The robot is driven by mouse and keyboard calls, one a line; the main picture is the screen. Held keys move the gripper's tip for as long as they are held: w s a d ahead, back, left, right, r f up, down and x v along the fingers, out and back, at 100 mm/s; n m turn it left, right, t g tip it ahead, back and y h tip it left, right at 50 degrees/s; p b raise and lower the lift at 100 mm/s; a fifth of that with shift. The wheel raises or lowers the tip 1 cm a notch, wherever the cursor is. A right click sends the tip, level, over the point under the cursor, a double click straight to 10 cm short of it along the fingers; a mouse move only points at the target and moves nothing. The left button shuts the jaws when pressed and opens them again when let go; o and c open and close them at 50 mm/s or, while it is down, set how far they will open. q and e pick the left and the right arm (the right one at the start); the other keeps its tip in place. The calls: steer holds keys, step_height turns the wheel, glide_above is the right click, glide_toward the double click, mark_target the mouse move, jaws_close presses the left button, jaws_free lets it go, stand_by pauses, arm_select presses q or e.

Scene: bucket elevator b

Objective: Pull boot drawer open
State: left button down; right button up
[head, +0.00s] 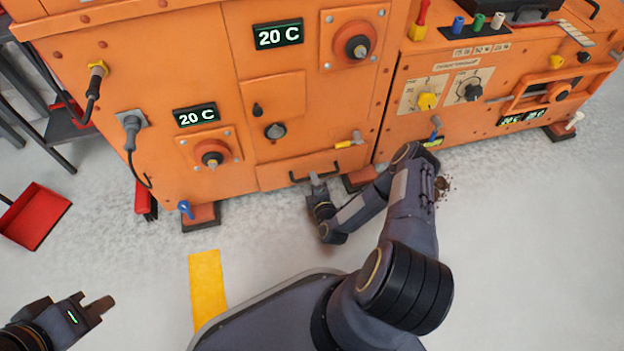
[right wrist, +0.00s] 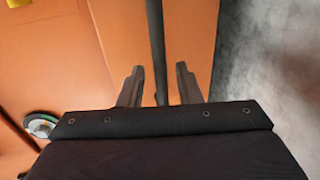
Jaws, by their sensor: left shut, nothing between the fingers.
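The boot drawer (head: 272,175) is the low orange front at the bottom of the large orange cabinet, and it looks flush with the cabinet. Its dark bar handle (head: 298,178) runs across the front; it also shows in the right wrist view (right wrist: 156,40). My right gripper (head: 317,180) is at this handle. In the right wrist view its two fingers (right wrist: 158,75) are spread, one on each side of the bar, with gaps between. My left gripper (head: 107,303) is shut and empty at the lower left, far from the drawer.
A yellow floor strip (head: 207,285) lies in front of the cabinet. A red bin (head: 34,216) stands at left. A blue-handled part (head: 186,209) sits low beside the drawer. Dark crumbs (head: 443,187) lie on the floor right of my arm. The grey floor before the drawer is mostly free.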

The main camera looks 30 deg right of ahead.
steer(key=shift+b+x, duration=0.35)
steer(key=shift+x, duration=0.95)
jaws_close()
